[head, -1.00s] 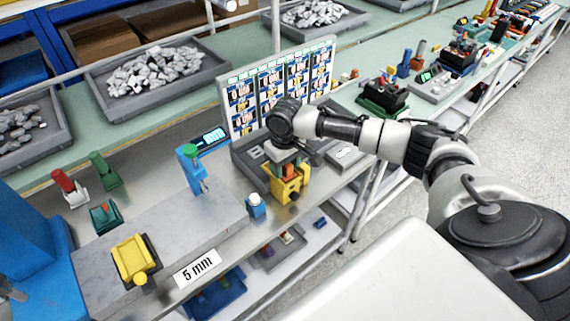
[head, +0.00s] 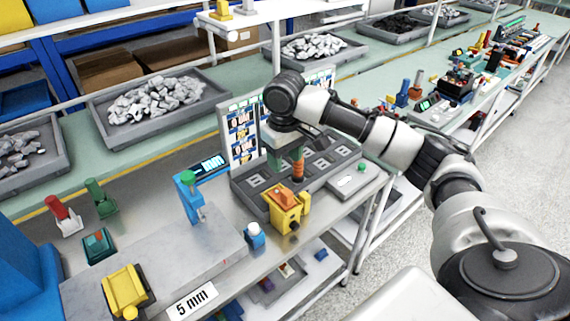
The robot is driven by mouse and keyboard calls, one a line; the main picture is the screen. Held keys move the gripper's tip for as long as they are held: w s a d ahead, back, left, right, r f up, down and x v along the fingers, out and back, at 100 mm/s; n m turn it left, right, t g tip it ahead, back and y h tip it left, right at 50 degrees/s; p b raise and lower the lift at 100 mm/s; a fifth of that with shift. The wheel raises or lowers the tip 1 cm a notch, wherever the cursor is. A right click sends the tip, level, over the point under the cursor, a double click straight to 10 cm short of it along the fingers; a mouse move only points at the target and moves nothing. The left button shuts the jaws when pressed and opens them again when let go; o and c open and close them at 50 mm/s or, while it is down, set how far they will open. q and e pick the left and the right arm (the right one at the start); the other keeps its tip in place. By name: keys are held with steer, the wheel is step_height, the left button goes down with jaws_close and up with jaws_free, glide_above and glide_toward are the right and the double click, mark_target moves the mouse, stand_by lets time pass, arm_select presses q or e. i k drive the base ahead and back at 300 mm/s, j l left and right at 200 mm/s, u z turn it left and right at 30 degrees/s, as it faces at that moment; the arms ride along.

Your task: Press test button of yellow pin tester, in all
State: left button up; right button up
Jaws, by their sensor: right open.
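A yellow block-shaped device (head: 288,214) with an orange top piece stands upright near the front edge of the metal bench in the head view. A second yellow device (head: 124,289) sits on the grey slab at the lower left. My right gripper (head: 285,168) points down above and behind the first device. It is open, with a visible gap between its fingertips and the orange top. My left gripper is out of view.
A long grey fixture (head: 325,162) with square markings lies behind the first device, with a label board (head: 243,134) behind it. A blue stand with a green top (head: 190,198) and a small blue piece with a white cap (head: 254,236) are to the left. The grey slab (head: 185,250) has bare room.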

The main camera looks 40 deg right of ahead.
mark_target(294, 226)
steer(key=z, duration=1.1)
